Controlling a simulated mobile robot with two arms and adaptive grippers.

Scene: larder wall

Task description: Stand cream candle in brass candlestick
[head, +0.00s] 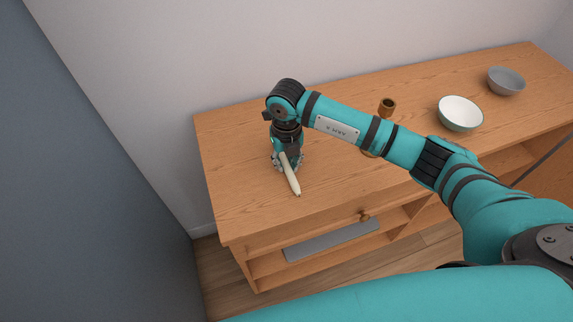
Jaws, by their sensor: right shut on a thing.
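The cream candle (291,179) is a slim pale stick with a dark wick at its near end. My right gripper (287,161) is shut on it near its far end, over the left part of the wooden cabinet top. The candle points towards the front edge; I cannot tell whether it touches the wood. The brass candlestick (387,106) stands on the cabinet top to the right of the gripper. Its upper cup shows above my right arm, a bit of its base shows below, and the arm hides its middle. My left gripper is not in view.
A white bowl (460,114) and a grey bowl (506,81) stand on the right of the cabinet top (240,194). The left of the top is clear.

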